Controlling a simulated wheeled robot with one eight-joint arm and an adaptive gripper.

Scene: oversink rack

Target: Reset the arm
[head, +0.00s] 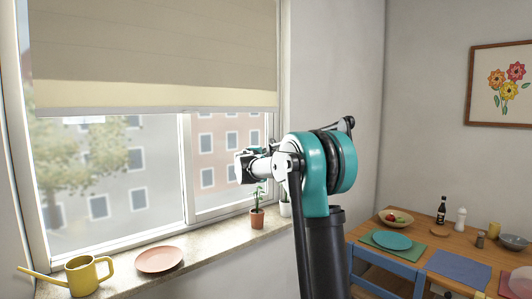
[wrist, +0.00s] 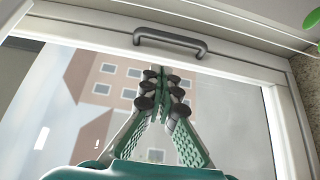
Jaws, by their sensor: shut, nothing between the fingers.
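My arm stands in the middle of the head view, teal and black, bent at the top and pointing left toward the window. My gripper is mostly hidden there behind the arm's own links. In the wrist view my gripper (wrist: 164,80) is shut, its green fingers meeting at the tips with nothing between them. The window pane (wrist: 50,105) fills the view behind the fingers, and a grey handle (wrist: 170,42) is on the frame beyond the tips.
A stone sill (head: 215,240) holds a yellow watering can (head: 83,275), a terracotta plate (head: 159,259) and a potted plant (head: 257,218). A beige blind (head: 150,50) covers the upper window. A wooden table (head: 455,257) with dishes and a blue chair (head: 385,272) stand at the right.

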